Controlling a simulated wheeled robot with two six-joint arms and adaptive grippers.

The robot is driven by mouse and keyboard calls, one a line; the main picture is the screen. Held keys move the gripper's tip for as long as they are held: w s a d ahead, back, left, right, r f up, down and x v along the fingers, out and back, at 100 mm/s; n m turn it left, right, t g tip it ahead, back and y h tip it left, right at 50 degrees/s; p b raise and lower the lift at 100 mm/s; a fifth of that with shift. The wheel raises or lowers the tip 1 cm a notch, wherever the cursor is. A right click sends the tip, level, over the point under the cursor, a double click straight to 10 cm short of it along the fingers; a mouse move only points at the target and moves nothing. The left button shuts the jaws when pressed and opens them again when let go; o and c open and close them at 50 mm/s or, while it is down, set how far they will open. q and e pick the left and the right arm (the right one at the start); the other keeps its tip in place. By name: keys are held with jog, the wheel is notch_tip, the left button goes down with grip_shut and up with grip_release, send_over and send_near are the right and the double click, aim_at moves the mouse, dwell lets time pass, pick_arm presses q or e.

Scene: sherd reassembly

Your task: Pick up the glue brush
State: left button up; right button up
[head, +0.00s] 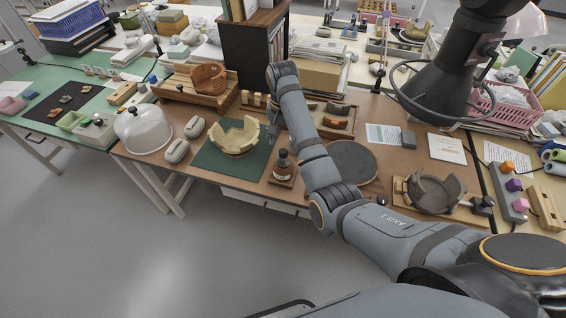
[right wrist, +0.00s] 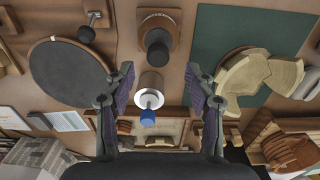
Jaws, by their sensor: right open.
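My right gripper (head: 273,136) reaches down over the workbench between the green mat and the dark round disk. In the right wrist view its two fingers (right wrist: 160,74) stand wide apart, with nothing gripped. In the head view this is hidden by my right arm. A dark bottle (head: 282,160) on a wooden base stands nearer to me; it also shows in the right wrist view (right wrist: 158,44). My left gripper is out of view.
A pale, partly assembled bowl (head: 235,137) sits on the green mat (head: 205,160). A dark round disk (head: 352,162) lies right of the bottle. A grey broken vessel (head: 433,193) is at right.

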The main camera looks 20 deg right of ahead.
aim_at(283, 151)
jog(key=shift+w+f, duration=0.2)
jog(key=shift+f, duration=0.95)
jog(key=shift+s+f+p, duration=0.25)
jog(key=shift+f+p, duration=0.1)
jog(key=shift+f, duration=0.25)
jog(key=shift+s+f+p, duration=0.2)
jog(key=shift+f+p, duration=0.1)
jog(key=shift+f, duration=0.3)
notch_tip(283, 151, down, 2)
jog(key=shift+w, duration=0.1)
jog(key=shift+d+f, duration=0.1)
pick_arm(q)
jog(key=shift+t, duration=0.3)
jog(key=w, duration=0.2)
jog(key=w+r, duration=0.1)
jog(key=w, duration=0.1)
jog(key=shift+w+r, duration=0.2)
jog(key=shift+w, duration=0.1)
pick_arm(e)
jog(key=c, duration=1)
